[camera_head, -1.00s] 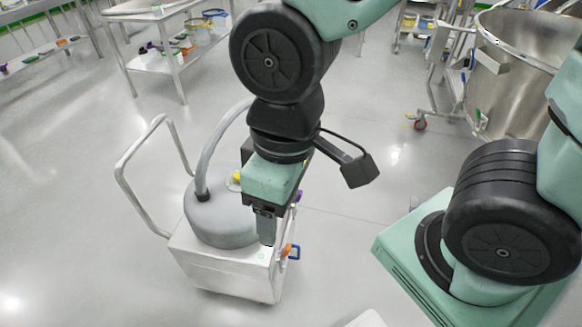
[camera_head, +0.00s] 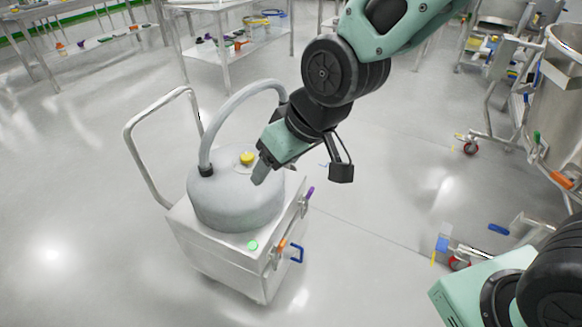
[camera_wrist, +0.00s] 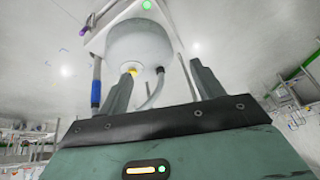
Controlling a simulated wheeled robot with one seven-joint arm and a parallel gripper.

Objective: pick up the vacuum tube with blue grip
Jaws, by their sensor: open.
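The vacuum tube with blue grip (camera_wrist: 96,92) shows in the wrist view as a grey tube with a blue sleeve, upright in the picture beside the vacuum cart. I cannot make it out in the head view, where my arm may cover it. My gripper (camera_head: 262,171) is open and tilted down to the left, over the right side of the grey drum in the picture. In the wrist view its two fingers (camera_wrist: 162,67) are apart with nothing held, and the tube lies outside them, left of the left finger.
The vacuum cart carries a grey drum (camera_head: 232,208) with a yellow cap (camera_head: 246,158) and a thick grey hose (camera_head: 215,125). A push handle (camera_head: 134,150) rises at its left. Steel tables (camera_head: 235,50) stand behind and a steel vessel (camera_head: 562,85) at right. Floor between is clear.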

